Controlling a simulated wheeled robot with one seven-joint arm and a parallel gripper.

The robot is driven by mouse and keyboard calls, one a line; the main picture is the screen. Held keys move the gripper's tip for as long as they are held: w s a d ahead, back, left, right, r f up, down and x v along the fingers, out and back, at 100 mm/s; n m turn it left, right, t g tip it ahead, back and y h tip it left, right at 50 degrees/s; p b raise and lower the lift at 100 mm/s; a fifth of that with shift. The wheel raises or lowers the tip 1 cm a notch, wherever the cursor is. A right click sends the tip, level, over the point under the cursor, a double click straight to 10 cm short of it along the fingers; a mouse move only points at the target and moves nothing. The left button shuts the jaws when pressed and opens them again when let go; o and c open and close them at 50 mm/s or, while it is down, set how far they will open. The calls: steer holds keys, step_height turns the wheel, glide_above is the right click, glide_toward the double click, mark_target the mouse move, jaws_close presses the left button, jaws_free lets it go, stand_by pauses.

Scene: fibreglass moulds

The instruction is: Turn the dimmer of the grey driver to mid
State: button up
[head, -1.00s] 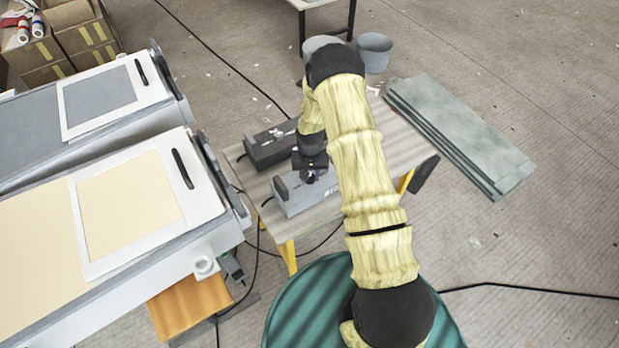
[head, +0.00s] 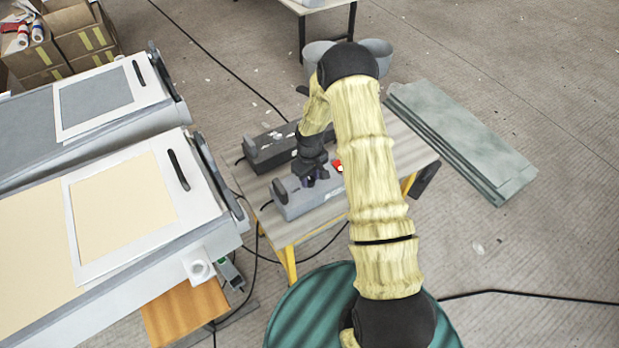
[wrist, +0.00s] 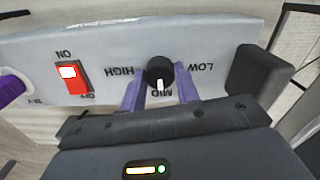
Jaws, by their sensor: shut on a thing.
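The grey driver (head: 300,204) lies on a small table, and its light grey panel (wrist: 215,45) fills much of the wrist view. The panel carries a black dimmer knob (wrist: 160,70) with a white pointer, and the labels HIGH, MID and LOW, upside down in this view. The pointer is directed at the MID label. My gripper (wrist: 160,88) has its two purple fingers on either side of the knob, shut on it. My gripper (head: 316,178) also shows over the grey driver in the head view. A red rocker switch (wrist: 74,78) with ON/OFF labels is on the panel's left.
A darker driver (head: 268,150) lies behind the grey one on the table (head: 400,150). A small red thing (head: 337,166) shows beside my gripper. Moulds (head: 125,205) stand at the left. Grey buckets (head: 378,52) and stacked boards (head: 460,140) are beyond. Cables cross the floor.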

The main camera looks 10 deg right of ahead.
mark_target(310, 179)
stand_by(0.3)
steer(key=o, duration=1)
steer(key=shift+c, duration=0.2)
steer(key=shift+r, duration=0.1)
step_height(310, 179, up, 17)
steer(key=b, duration=0.2)
steer(key=shift+r, duration=0.15)
